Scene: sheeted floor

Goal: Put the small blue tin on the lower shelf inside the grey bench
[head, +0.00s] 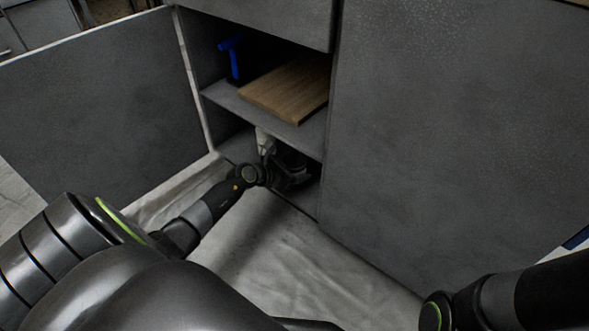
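The grey bench (440,110) stands ahead with its left door (100,105) swung open. Inside, an upper shelf (225,97) sits above the lower shelf (238,148). My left arm reaches into the lower compartment, and my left gripper (292,172) is in there, dark against shadow. Its fingers cannot be made out. I cannot see the small blue tin; it may be hidden by the gripper or the shadow. My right arm comes in at the lower right, and its gripper is outside the picture.
A wooden board (287,90) and a blue tool-like object (232,60) are on the upper shelf. A pale object (264,141) stands in the lower compartment beside my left gripper. Wrinkled sheeting (290,265) covers the floor, with clear room in front of the bench.

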